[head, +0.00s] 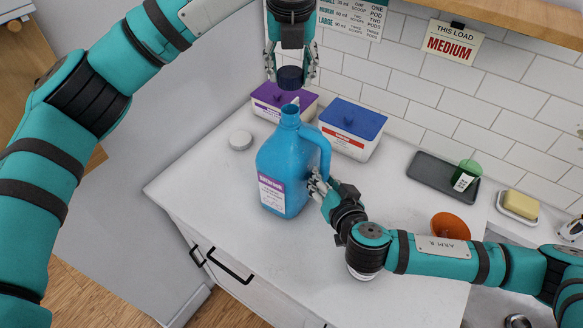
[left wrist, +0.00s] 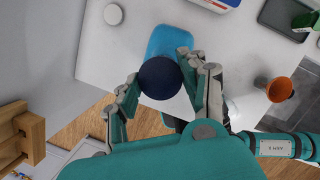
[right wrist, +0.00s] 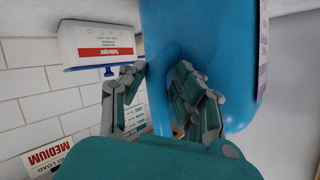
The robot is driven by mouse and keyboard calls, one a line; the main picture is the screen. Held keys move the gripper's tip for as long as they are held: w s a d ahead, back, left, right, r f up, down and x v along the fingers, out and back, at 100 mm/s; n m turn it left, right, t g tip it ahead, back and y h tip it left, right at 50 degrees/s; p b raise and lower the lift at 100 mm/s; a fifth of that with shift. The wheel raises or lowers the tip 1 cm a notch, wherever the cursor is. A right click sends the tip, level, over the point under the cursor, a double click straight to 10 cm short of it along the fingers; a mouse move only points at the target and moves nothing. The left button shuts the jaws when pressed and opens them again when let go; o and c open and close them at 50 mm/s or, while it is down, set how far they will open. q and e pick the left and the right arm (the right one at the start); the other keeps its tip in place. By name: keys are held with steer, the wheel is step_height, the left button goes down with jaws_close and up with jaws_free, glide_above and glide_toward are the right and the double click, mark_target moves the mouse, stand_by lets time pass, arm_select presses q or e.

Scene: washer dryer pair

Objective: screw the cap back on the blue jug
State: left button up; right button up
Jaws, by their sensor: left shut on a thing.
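The blue jug (head: 283,160) stands upright on the white counter, its spout bare and its label facing front left. My left gripper (head: 291,72) points down and is shut on the dark blue cap (head: 290,78), held above the spout with a gap. In the left wrist view the cap (left wrist: 160,78) sits between both fingers and hides the spout; part of the jug (left wrist: 170,40) shows beyond. My right gripper (head: 317,187) is at the handle side of the jug, low down. In the right wrist view its fingers lie on either side of the blue handle; their contact is unclear.
A purple-lidded box (head: 284,100) and a blue-lidded box (head: 352,127) stand behind the jug. A white round lid (head: 240,140) lies left of it. A dark tray (head: 430,172) and an orange bowl (head: 451,227) are at the right. The front left counter (head: 215,195) is clear.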

jaws_close()
arm_select(q)
steer(key=shift+f, duration=0.1)
steer(key=shift+y, duration=0.5)
steer(key=f, duration=0.1)
steer(key=d+f, duration=0.2)
steer(key=shift+w+f, duration=0.35)
steer(key=shift+w, duration=0.05)
steer(key=shift+w+d+f, duration=0.15)
steer(key=shift+d+f, duration=0.1)
steer(key=shift+f, duration=0.05)
arm_select(e)
steer(key=shift+w, duration=0.1)
arm_select(q)
steer(key=shift+a, duration=0.2)
steer(key=shift+d, duration=0.1)
